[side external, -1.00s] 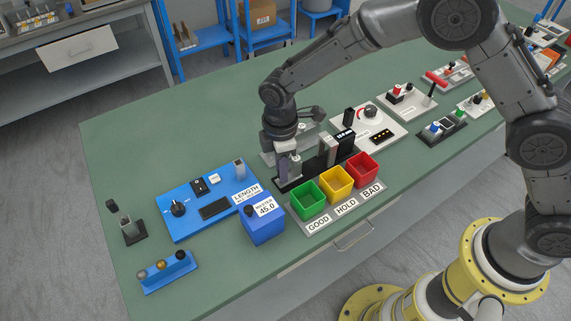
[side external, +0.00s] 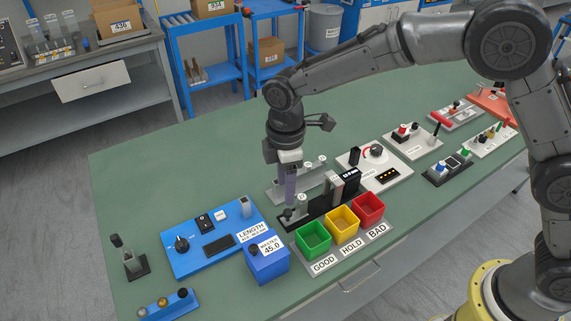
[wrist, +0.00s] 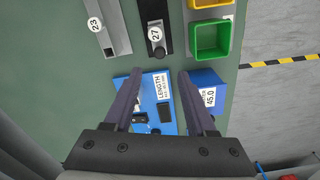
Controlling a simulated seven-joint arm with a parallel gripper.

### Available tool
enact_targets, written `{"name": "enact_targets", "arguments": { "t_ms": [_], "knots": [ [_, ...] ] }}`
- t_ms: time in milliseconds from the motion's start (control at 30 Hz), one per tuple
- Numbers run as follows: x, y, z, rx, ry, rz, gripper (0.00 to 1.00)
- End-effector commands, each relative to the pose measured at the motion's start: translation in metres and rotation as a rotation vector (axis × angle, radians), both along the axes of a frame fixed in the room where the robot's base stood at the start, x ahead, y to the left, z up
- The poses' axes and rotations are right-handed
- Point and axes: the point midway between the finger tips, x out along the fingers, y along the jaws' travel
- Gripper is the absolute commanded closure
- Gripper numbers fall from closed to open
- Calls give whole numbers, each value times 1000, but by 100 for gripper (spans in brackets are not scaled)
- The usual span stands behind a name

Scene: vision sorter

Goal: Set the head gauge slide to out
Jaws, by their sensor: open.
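No readable label names the head gauge slide, so I cannot tell which part it is. A black rail (side external: 322,207) carries a small grey block (side external: 301,205) with a dark knob (side external: 288,213) at its near left end. In the wrist view the rail (wrist: 151,7) has a "27" disc (wrist: 156,33) and the knob (wrist: 158,51). A grey rail with a "23" disc (wrist: 95,25) lies beside it. My gripper (wrist: 158,78) is open and empty, its fingers apart. In the side view my gripper (side external: 289,202) points down above the black rail's near left end, partly covering it.
Green (side external: 313,238), yellow (side external: 342,221) and red (side external: 369,208) bins stand in front of the rail. A blue length panel (side external: 190,262) and a blue box reading 45.0 (side external: 267,265) sit at left. A white dial panel (side external: 385,177) stands at right.

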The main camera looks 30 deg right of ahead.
Motion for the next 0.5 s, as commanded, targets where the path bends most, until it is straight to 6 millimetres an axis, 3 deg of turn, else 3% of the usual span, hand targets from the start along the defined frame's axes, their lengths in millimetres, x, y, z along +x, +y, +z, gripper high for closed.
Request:
{"name": "enact_targets", "arguments": {
  "t_ms": [200, 500],
  "knots": [
    [0, 1, 41, 2, -3, 0, 44],
    [0, 0, 60, 1, 0, 0, 44]
  ]
}}
